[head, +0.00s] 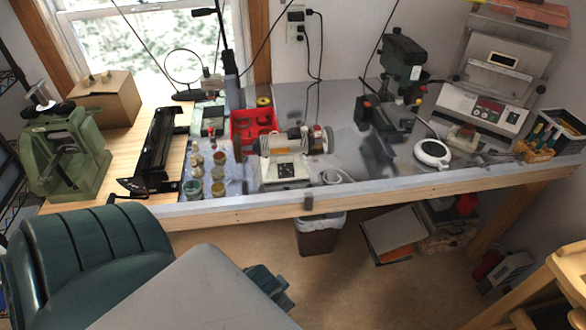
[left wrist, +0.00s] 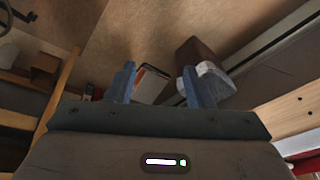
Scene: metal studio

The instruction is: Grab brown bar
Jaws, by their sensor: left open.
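I cannot make out a clear brown bar in either view. My left gripper (head: 272,286) shows at the bottom of the head view, low in front of the workbench. In the left wrist view, my left gripper (left wrist: 159,76) has its two blue fingers spread, with nothing between them. Beyond the fingers are the brown floor, a bin and a flat pale-covered thing. My right gripper is in neither view.
The workbench (head: 340,200) holds several tools, jars and a red tray (head: 252,124). A brown bin (head: 318,240) with a white liner stands below its edge. A teal chair (head: 90,250) is at left. Floor between is mostly clear.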

